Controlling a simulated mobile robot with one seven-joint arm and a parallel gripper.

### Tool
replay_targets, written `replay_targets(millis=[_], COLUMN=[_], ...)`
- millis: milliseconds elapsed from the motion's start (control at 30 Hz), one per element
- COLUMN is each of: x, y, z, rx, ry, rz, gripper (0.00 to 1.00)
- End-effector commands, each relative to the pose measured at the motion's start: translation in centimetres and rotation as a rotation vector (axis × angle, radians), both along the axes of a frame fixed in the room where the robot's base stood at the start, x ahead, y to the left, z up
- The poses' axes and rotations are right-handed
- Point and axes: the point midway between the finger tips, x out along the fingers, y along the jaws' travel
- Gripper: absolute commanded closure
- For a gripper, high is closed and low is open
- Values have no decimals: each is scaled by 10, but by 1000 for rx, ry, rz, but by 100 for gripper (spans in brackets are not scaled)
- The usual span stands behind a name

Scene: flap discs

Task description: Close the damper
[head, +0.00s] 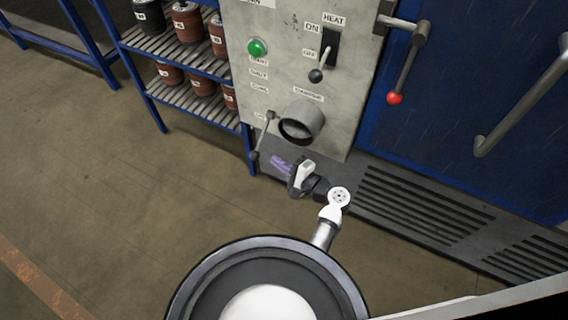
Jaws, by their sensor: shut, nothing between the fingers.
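The damper (300,124) is a round grey pipe stub on the lower part of the grey control panel (285,70), under a small label that seems to read DAMPER. A thin grey lever (263,137) with a dark end slants down at the left of the stub, by another small label. It looks like the damper's handle. Whether the flap inside is open cannot be told. My gripper (299,180) is below the stub and to the lower right of the lever, apart from both in the picture. It is shut and empty; its fingertips are hard to make out.
The panel also carries a green button (258,47) and a HEAT switch lever (323,64). To the right is a blue door with a red-knobbed handle (403,77) and a grey bar (520,105). A blue rack (190,60) with reddish canisters stands left. The floor at left is clear.

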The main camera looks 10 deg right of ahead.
Motion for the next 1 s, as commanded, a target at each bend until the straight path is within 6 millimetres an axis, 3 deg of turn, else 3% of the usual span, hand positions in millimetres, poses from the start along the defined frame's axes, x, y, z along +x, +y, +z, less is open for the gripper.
replay_targets(millis=[200, 400, 1000], x=[28, 41, 42], y=[25, 37, 41], z=[-1, -4, 0], rx=[-2, -1, 16], ry=[1, 1, 24], rz=[2, 0, 1], gripper=[100, 100, 100])
